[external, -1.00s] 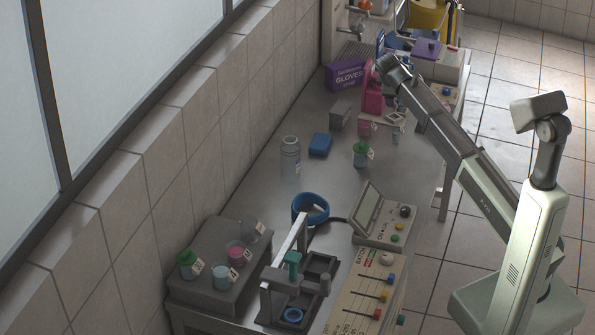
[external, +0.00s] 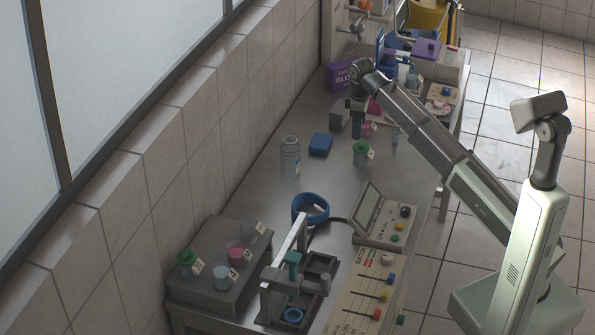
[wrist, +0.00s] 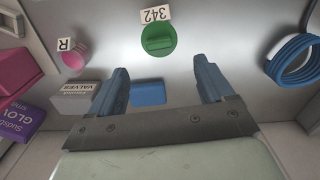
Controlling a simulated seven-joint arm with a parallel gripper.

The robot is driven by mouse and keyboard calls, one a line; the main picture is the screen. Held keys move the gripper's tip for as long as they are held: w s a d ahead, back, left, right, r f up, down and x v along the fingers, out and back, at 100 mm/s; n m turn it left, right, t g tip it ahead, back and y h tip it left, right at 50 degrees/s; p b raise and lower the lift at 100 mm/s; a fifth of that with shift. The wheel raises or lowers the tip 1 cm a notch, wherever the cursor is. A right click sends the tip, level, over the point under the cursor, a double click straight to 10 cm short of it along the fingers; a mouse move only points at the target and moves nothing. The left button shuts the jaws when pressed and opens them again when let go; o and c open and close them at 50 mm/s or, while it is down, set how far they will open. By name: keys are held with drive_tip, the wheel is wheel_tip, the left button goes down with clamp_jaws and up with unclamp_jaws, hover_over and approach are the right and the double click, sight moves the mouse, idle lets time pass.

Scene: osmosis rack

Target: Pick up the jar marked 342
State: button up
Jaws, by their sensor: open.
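The jar marked 342 (wrist: 158,39) shows from above in the wrist view as a round green lid with a white tag reading 342. In the external view the green-lidded jar (external: 360,156) stands upright on the grey bench. My gripper (wrist: 160,66) is open, with its blue-grey fingers apart and nothing between them. The lid lies beyond the fingertips in the wrist view, roughly centred between them. In the external view my gripper (external: 357,130) points down, behind and above the jar, apart from it.
A blue block (external: 320,144), a grey VALVES box (wrist: 76,97) and a pink jar tagged R (wrist: 75,57) are near. A grey stand (external: 190,288) holds several jars.

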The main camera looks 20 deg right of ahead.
sight(356, 151)
wheel_tip(356, 151, down, 5)
drive_tip(key=shift+f, duration=0.1)
drive_tip(key=f, duration=0.4)
drive_tip(key=shift+s+d, duration=0.35)
drive_tip(key=shift+f, duration=0.55)
drive_tip(key=c, duration=1.3)
